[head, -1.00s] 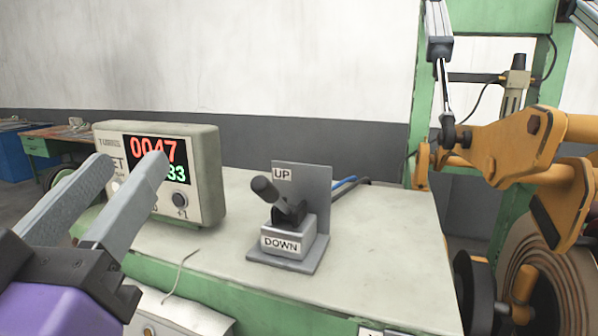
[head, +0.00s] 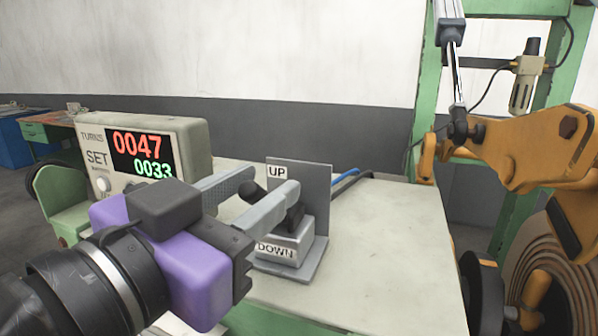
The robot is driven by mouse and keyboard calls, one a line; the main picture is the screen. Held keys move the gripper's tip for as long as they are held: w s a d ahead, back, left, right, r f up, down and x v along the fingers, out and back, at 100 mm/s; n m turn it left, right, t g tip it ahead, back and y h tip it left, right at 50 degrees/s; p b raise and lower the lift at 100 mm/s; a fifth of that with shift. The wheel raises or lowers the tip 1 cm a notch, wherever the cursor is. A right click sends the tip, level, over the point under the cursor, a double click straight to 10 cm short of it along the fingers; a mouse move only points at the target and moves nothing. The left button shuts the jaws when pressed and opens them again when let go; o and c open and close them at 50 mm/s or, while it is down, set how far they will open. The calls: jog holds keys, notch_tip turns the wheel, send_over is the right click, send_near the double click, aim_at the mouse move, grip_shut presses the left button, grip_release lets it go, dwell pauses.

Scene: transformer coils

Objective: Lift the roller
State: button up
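A lever switch with a black knob (head: 252,192) stands on a grey bracket (head: 318,205) marked UP at the top and DOWN on its front block. The lever leans to the left, and its stalk is partly hidden by my near finger. My purple-bodied gripper (head: 273,181) is open, its two grey fingers apart around the knob. I cannot tell whether either finger touches it. An orange arm assembly (head: 525,150) with a pneumatic cylinder (head: 457,75) is at the right. I cannot tell which part is the roller.
A counter box (head: 190,150) showing 0047 and 0033 stands on the table, behind and left of my gripper. The tabletop (head: 385,250) right of the switch is clear. A green frame (head: 428,100) and a coil (head: 545,260) are at the right.

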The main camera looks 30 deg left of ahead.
jog(key=shift+w+a, duration=0.15)
jog(key=shift+w, duration=1)
grip_shut()
dwell(0.6)
